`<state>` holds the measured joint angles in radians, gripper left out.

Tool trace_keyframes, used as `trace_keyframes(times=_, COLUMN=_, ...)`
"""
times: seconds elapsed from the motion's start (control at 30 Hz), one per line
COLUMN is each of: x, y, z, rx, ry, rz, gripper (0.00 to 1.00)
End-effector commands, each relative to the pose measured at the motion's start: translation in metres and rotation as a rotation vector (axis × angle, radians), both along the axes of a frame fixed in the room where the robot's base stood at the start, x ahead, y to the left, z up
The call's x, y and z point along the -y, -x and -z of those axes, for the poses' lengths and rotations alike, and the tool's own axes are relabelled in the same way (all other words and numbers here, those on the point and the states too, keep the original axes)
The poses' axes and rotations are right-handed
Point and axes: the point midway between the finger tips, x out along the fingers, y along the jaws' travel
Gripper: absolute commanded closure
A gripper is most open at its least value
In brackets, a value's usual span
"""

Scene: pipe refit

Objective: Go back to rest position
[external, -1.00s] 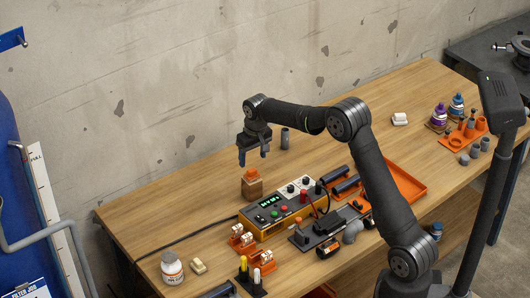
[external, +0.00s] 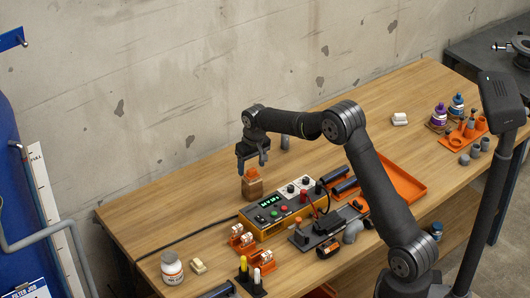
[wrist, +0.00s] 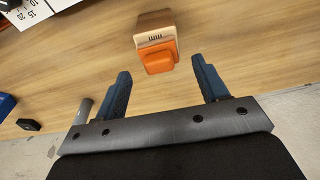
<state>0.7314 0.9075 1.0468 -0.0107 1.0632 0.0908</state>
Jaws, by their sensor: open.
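My gripper (external: 252,162) hangs at the end of my raised arm over the left-middle part of the workbench. Its jaws are open and empty, and in the wrist view the two blue fingers (wrist: 160,85) stand well apart. A wooden block with an orange top (external: 252,187) stands on the bench just below the gripper. The block also shows in the wrist view (wrist: 156,42), ahead of the fingertips and not touched by them.
A yellow control box (external: 283,213) with buttons stands in front of the block. An orange tray (external: 405,182) lies to the right, partly behind my arm. The bench's back left is clear.

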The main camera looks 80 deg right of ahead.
Motion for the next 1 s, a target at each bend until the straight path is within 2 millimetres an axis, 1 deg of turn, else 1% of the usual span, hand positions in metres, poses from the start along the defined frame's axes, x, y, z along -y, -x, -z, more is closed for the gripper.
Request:
trace_keyframes(times=0.03, x=0.0, y=0.0, z=-0.012, rx=0.001, ry=0.001, rz=0.0, gripper=0.33)
trace_keyframes(times=0.07, x=0.0, y=0.0, z=-0.018, rx=0.001, ry=0.001, rz=0.0, gripper=0.33)
trace_keyframes(times=0.1, x=0.002, y=0.005, z=-0.023, rx=-0.001, ry=-0.001, rz=0.002, gripper=0.33)
trace_keyframes(times=0.77, x=0.037, y=0.115, z=-0.091, rx=0.0, ry=-0.001, rz=0.003, gripper=0.33)
trace_keyframes(times=0.8, x=0.044, y=0.113, z=-0.084, rx=-0.004, ry=-0.005, rz=0.041, gripper=0.33)
trace_keyframes(times=1.0, x=0.076, y=0.115, z=-0.069, rx=-0.007, ry=-0.012, rz=0.23, gripper=0.33)
